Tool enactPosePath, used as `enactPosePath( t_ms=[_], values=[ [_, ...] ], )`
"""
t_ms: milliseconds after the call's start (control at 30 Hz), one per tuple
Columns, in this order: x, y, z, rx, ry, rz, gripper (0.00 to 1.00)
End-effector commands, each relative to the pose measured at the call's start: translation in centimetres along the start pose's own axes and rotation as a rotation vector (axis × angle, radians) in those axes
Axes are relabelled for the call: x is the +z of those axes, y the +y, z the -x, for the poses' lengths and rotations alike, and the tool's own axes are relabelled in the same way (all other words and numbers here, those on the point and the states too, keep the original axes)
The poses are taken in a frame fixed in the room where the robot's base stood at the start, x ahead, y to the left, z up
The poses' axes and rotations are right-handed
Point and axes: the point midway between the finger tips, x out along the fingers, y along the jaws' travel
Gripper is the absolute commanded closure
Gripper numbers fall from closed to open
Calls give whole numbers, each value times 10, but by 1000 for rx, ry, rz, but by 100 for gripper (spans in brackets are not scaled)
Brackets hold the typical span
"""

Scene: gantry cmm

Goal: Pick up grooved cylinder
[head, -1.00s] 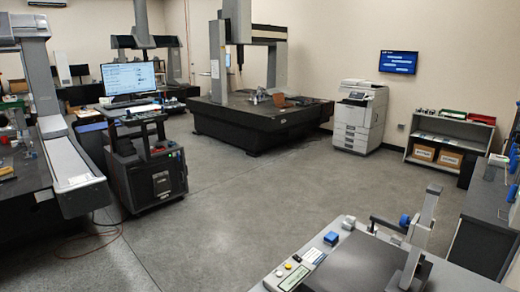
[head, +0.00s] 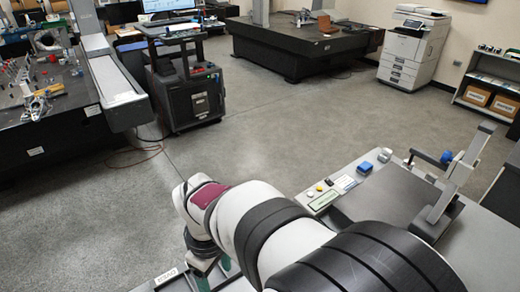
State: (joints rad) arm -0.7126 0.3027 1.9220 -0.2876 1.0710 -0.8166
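My arm reaches in from the lower right, and its wrist bends down near the bottom middle of the head view. My gripper (head: 212,274) is partly visible below the wrist, with green parts at the bottom edge. Its fingertips are hidden or cut off, so I cannot tell whether it is open or holds anything. I cannot make out a grooved cylinder in the head view. The area below my gripper is out of frame or behind my arm.
A grey bench device (head: 385,195) with a flat dark plate stands right of my arm. A light surface edge with a small label (head: 166,276) shows at bottom left. Beyond are open floor (head: 290,110), a black cart (head: 186,95), measuring tables and a printer (head: 414,48).

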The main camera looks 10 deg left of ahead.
Motion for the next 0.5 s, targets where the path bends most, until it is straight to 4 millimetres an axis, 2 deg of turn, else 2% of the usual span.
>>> enactPosePath(
  t_ms=[300, 500],
  values=[
    [-1, -2, -84, -3, -6, 21, 28],
    [-2, -1, -112, -2, -4, 18, 28]
  ],
)
